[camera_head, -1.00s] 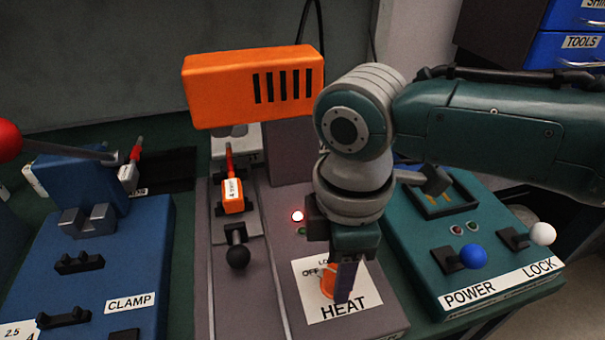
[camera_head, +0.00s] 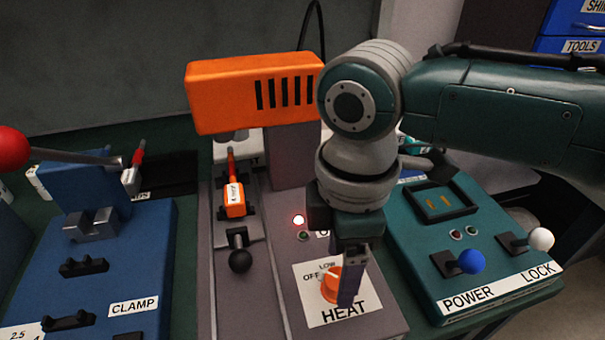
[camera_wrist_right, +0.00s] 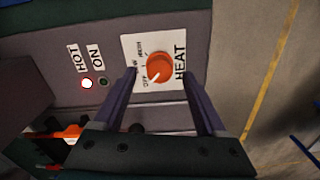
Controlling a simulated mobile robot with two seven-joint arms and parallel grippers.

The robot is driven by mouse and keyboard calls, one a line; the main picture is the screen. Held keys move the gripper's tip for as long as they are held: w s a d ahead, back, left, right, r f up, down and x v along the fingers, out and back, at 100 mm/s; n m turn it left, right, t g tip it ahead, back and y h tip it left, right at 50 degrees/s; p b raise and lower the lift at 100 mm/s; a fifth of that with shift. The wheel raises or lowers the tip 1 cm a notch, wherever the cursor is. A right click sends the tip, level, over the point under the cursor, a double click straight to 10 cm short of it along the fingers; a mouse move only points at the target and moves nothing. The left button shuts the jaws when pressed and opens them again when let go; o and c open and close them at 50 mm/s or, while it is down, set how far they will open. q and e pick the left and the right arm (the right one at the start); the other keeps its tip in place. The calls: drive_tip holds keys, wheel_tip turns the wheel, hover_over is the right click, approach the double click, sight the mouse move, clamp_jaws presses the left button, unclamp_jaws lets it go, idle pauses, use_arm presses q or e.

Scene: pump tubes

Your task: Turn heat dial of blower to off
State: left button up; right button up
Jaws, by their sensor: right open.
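The orange heat dial (camera_head: 331,284) sits on a white plate marked HEAT (camera_head: 318,313) on the front of the blower's grey base (camera_head: 290,262). My right gripper (camera_head: 348,298) points down in front of the dial and hides part of it. In the right wrist view the dial (camera_wrist_right: 160,66) appears between the two spread, empty fingers of my right gripper (camera_wrist_right: 158,78); I cannot tell whether they touch it. The dial's white mark points lower left there, toward the OFF label (camera_wrist_right: 146,82). My left gripper is not in view.
The orange blower (camera_head: 255,90) stands behind the dial. A red light (camera_head: 298,219) labelled HOT in the wrist view is lit. The blue clamp fixture (camera_head: 150,270) with a red-balled lever is at left. The teal POWER/LOCK box (camera_head: 420,240) with blue and white knobs is at right.

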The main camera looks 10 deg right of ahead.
sight(338, 279)
wheel_tip(338, 279, up, 7)
drive_tip(key=p, duration=0.1)
drive_tip(key=shift+r, duration=0.2)
